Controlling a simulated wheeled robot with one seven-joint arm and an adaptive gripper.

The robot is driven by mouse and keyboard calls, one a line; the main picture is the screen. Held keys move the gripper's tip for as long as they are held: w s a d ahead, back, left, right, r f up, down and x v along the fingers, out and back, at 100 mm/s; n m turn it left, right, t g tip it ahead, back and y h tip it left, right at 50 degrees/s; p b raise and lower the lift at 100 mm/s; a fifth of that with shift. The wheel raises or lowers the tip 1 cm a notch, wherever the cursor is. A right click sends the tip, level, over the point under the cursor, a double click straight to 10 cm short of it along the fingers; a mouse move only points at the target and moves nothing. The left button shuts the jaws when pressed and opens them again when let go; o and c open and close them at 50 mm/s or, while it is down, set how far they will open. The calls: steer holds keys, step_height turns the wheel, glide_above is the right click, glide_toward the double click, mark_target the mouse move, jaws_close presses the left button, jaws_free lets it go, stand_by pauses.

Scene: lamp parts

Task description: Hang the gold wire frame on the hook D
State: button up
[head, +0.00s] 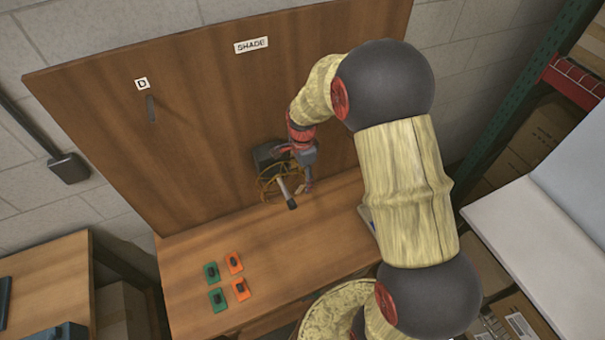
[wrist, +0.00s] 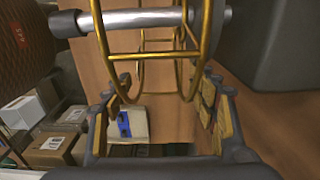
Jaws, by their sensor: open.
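The gold wire frame (head: 264,184) is around a silver rod (head: 284,187) that sticks out near the dark block at the foot of the board. In the wrist view the frame's gold wires (wrist: 206,35) fill the upper middle, with the silver rod (wrist: 140,19) passing through them. My gripper (head: 298,170) is at the frame; in the wrist view its open jaws (wrist: 160,98) have padded fingers on either side of the frame's lower wires. I cannot tell whether they touch. Hook D (head: 151,109) is a dark, bare peg on the board's upper left, under the "D" label.
The dark block (head: 266,154) is close beside my gripper and also shows in the wrist view (wrist: 268,45). Green and orange pieces (head: 228,281) lie on the bench's front left. The board (head: 200,110) is clear between hook D and the frame.

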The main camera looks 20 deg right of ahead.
steer(key=shift+c, duration=0.2)
steer(key=c, duration=1.3)
steer(key=shift+c, duration=0.2)
steer(key=shift+s, duration=0.15)
steer(key=s+p, duration=0.1)
steer(key=s, duration=1.3)
steer(key=shift+s, duration=0.35)
stand_by(2.4)
